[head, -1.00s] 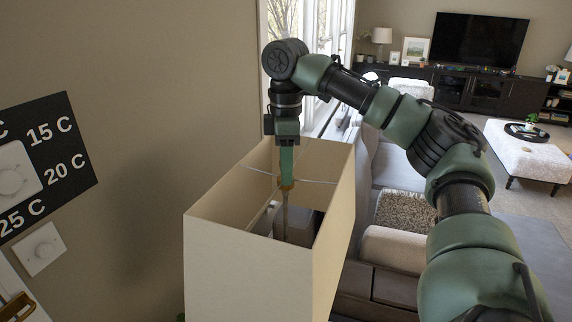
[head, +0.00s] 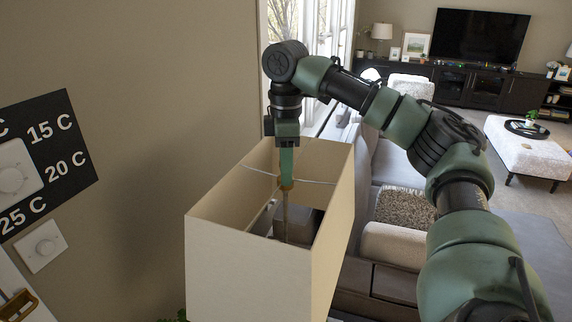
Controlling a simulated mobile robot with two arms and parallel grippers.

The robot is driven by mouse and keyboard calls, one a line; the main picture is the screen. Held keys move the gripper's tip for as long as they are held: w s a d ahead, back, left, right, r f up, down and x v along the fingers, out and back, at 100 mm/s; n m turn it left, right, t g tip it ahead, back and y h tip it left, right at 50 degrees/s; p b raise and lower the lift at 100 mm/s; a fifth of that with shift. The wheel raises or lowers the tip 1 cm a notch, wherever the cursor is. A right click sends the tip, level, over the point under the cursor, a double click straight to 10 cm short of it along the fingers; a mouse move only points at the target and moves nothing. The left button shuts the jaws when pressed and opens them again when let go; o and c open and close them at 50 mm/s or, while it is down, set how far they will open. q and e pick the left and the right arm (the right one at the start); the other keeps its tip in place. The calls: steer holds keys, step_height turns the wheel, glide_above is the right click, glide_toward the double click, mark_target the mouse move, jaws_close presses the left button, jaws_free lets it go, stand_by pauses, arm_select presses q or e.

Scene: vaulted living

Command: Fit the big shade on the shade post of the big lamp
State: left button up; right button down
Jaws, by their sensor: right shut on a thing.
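The big shade (head: 245,262) is a cream, open-topped rectangular box with thin wires across its inside near the top. My right gripper (head: 286,186) points straight down into its top opening. It is shut on the shade at the small brass-coloured fitting where the wires meet. A thin upright rod (head: 285,218) shows below the fitting inside the shade. I cannot tell whether it is the shade post or whether the fitting sits on it. The base of the big lamp is hidden by the shade. My left gripper is not in view.
A beige wall (head: 150,120) with a dial sign (head: 60,150) and a white knob plate (head: 40,246) is close on the left. A sofa (head: 395,245) with cushions stands right of the shade. A bit of green plant (head: 181,316) shows at the shade's lower left.

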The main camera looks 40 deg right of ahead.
steer(key=shift+f, duration=0.1)
steer(key=c, duration=0.9)
jaws_free()
step_height(320, 180, up, 3)
step_height(320, 180, up, 5)
steer(key=shift+f+p, duration=0.1)
steer(key=shift+p, duration=0.75)
